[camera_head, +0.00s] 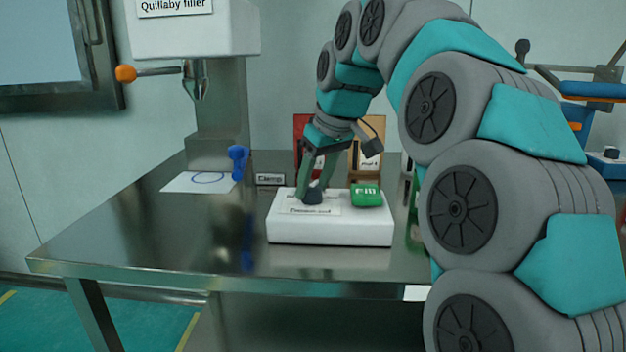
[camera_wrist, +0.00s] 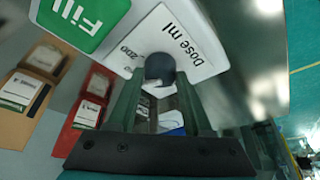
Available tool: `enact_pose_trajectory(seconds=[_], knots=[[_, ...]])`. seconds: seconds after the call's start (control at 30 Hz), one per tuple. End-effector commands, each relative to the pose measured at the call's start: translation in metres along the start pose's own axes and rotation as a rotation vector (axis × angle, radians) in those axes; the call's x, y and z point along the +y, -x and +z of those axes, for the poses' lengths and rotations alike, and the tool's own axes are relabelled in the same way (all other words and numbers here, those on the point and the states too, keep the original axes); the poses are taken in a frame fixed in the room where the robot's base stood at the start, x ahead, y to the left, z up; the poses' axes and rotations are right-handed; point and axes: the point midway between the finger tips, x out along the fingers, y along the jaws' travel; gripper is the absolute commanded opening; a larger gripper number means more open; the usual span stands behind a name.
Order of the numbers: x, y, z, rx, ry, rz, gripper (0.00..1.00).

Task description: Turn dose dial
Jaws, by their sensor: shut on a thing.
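The dose dial (camera_head: 313,196) is a dark round knob on the top of a white control box (camera_head: 330,233). In the wrist view the dial (camera_wrist: 160,69) sits on a white label reading "Dose ml", with a smaller marking that looks like "200". My gripper (camera_head: 313,190) reaches down from above and is shut on the dial; its two fingers (camera_wrist: 160,85) stand on either side of it in the wrist view. A green button marked "Fill" (camera_head: 366,195) is on the same box, right of the dial; it also shows in the wrist view (camera_wrist: 80,18).
The box stands on a steel table (camera_head: 150,235). At the left are the filler (camera_head: 195,30) with an orange-knobbed lever (camera_head: 126,73), a white sheet (camera_head: 195,182), a blue clamp (camera_head: 238,160) and a "Clamp" sign (camera_head: 270,179). Red (camera_wrist: 92,105) and tan (camera_wrist: 35,90) holders stand behind the box.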

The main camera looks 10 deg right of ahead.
Motion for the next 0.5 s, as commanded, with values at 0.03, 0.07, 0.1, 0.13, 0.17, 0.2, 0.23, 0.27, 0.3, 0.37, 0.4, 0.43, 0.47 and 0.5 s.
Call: enact_pose_trajectory(seconds=[0.03, 0.07, 0.1, 0.13, 0.17, 0.2, 0.23, 0.27, 0.3, 0.37, 0.4, 0.43, 0.47, 0.5], knots=[[-0.0001, 0.0011, -0.0016, 0.002, 0.04, -0.018, 0.0], [0.0002, 0.0008, -0.0016, 0.002, 0.066, -0.03, 0.0], [0.0007, 0.0006, -0.0017, 0.002, 0.1, -0.044, 0.0], [0.0011, 0.0004, -0.0018, 0.002, 0.127, -0.054, 0.0], [0.0012, 0.0004, -0.0019, 0.002, 0.153, -0.065, 0.0], [0.0014, 0.0004, -0.002, 0.002, 0.188, -0.079, 0.0], [0.0015, 0.0004, -0.0019, 0.002, 0.214, -0.09, 0.0], [0.0017, 0.0006, -0.0018, 0.002, 0.239, -0.101, 0.0], [0.002, 0.0009, -0.0017, 0.002, 0.272, -0.115, 0.0], [0.0026, 0.0011, -0.002, 0.004, 0.321, -0.132, 0.0], [0.0029, 0.001, -0.0022, 0.004, 0.352, -0.144, 0.0], [0.003, 0.0007, -0.0021, 0.004, 0.374, -0.153, 0.0], [0.003, 0.0002, -0.0018, 0.002, 0.395, -0.163, 0.0], [0.0033, -0.0002, -0.0013, 0.0, 0.422, -0.175, 0.0]])
